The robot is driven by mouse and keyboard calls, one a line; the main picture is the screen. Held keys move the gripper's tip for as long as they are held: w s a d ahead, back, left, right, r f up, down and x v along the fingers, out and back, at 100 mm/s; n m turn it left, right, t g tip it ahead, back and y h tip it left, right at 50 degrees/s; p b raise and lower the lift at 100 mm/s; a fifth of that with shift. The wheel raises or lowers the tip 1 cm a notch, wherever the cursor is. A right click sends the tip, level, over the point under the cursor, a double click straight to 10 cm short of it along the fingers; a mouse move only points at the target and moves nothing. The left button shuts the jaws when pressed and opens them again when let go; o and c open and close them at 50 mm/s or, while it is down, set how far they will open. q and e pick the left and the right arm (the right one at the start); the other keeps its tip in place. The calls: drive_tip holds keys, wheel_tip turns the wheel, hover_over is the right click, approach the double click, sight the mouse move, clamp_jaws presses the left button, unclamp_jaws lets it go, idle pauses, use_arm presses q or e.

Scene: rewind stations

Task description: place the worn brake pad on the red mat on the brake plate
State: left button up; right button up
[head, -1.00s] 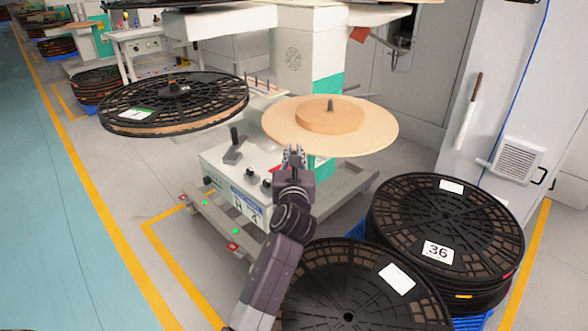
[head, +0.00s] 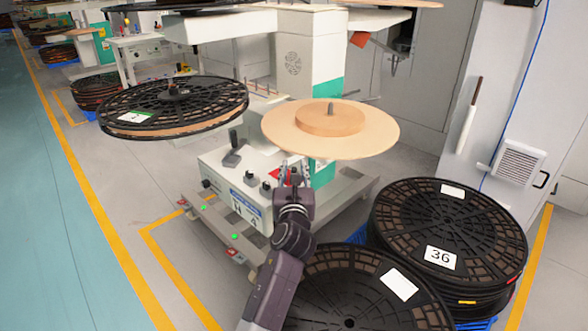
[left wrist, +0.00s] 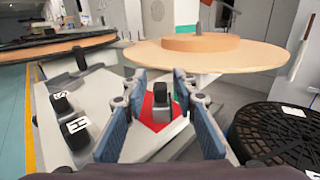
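The red mat (left wrist: 158,119) lies on the light grey machine cabinet, seen between my left fingers in the left wrist view; a bit of the mat (head: 274,174) shows in the head view. A small dark block, seemingly the worn brake pad (left wrist: 161,96), stands on the mat. My left gripper (head: 294,172) is open, its blue finger pads (left wrist: 160,88) on either side of the block with gaps showing. A tan round disc with a raised hub (head: 280,128) is above and behind; I cannot tell whether it is the brake plate. My right gripper is out of view.
Black knobs (left wrist: 75,133) stand left of the mat on the cabinet. A black reel (head: 215,88) hangs at the left. Stacked black reels (head: 480,205) stand at the lower right. The tan disc's edge overhangs near my left gripper.

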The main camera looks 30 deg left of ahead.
use_arm(q)
drive_tip(key=shift+r, duration=0.3)
drive_tip(key=p+v, duration=0.2)
drive_tip(key=v, duration=1)
drive_tip(key=s+a+f+n+g+h, duration=0.1)
drive_tip(key=s+f+n+g+h, duration=0.35)
drive_tip(key=s+f+n, duration=1.05)
drive_tip(key=s+d+f+n+g+h, duration=0.1)
drive_tip(key=s+d+f+n+g, duration=0.3)
drive_tip(key=s+n, duration=0.3)
drive_tip(key=s+d+f+n+g+h, duration=0.2)
drive_tip(key=s+f+n, duration=0.4)
drive_tip(key=s, duration=0.4)
drive_tip(key=shift+d+f+n+g, duration=0.3)
drive_tip(key=shift+d+n+g, duration=0.1)
drive_tip(key=shift+d+g, duration=0.65)
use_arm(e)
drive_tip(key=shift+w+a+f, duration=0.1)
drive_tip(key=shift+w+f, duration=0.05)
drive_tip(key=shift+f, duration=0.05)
